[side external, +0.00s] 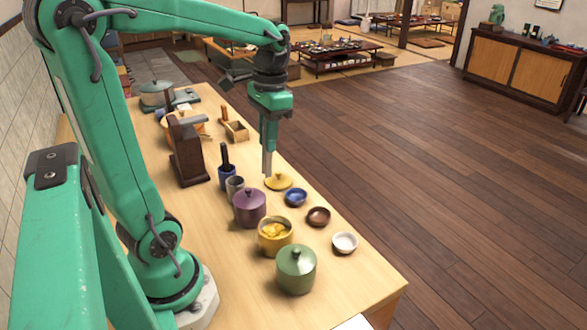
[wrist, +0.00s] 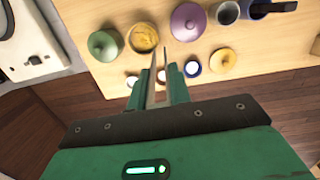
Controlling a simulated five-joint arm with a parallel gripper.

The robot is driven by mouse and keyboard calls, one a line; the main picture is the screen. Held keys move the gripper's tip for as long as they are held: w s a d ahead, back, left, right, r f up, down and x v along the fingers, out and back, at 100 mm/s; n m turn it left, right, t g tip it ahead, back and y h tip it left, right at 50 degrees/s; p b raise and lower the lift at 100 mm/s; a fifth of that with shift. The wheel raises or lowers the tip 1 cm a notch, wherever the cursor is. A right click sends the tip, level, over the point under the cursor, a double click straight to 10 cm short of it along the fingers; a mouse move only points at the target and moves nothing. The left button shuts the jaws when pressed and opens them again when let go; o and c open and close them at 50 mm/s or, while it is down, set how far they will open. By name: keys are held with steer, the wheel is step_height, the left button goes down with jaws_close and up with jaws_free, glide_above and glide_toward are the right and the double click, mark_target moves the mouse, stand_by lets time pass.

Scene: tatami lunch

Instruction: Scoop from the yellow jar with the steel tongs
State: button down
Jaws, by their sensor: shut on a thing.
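The yellow jar (side external: 275,247) stands open on the table between the purple and green jars; its yellow filling shows. It also shows in the wrist view (wrist: 143,38). Its yellow lid (side external: 279,181) lies flat on the table, farther along; it also shows in the wrist view (wrist: 223,63). My gripper (side external: 269,140) is shut on the steel tongs (side external: 268,163), which point down. In the wrist view the thin tongs (wrist: 152,85) show between my fingers. The tongs' tips are near the yellow lid in the side picture, apart from the jar; their exact height is unclear.
A lidded purple jar (side external: 249,210) and a lidded green jar (side external: 296,272) flank the yellow jar. Blue (side external: 296,198), brown (side external: 318,217) and white (side external: 344,243) bowls line the right edge. A grey cup (side external: 235,188) and dark block (side external: 187,150) stand farther back.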

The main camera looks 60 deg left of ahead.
steer(key=d+f, duration=0.5)
steer(key=shift+s, duration=0.4)
steer(key=shift+f, duration=0.15)
step_height(320, 180, down, 11)
stand_by(1.6)
steer(key=shift+f, duration=0.1)
steer(key=shift+d, duration=0.1)
stand_by(0.6)
steer(key=shift+a, duration=0.3)
stand_by(0.3)
steer(key=shift+d, duration=0.15)
stand_by(0.4)
